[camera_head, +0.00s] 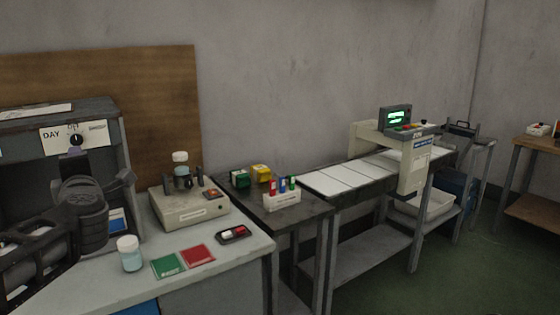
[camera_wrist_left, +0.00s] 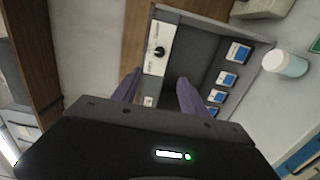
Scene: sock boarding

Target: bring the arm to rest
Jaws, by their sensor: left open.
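My left arm (camera_head: 85,208) comes in from the left edge in the head view, in front of the grey cabinet (camera_head: 118,150) with a dial marked DAY (camera_head: 75,139). In the left wrist view my left gripper (camera_wrist_left: 158,90) has its two purple-grey fingers apart, with nothing between them. Its fingers point towards the open cabinet, where several blue and white cards (camera_wrist_left: 238,52) show. The head view does not clearly show the fingertips. My right gripper is in neither view.
A white-capped jar (camera_head: 130,256) stands on the bench near my arm. Green (camera_head: 168,265) and red (camera_head: 198,255) cards, a small black tray (camera_head: 234,234) and a beige device (camera_head: 190,208) are beside it. A conveyor (camera_head: 345,178) stands further right.

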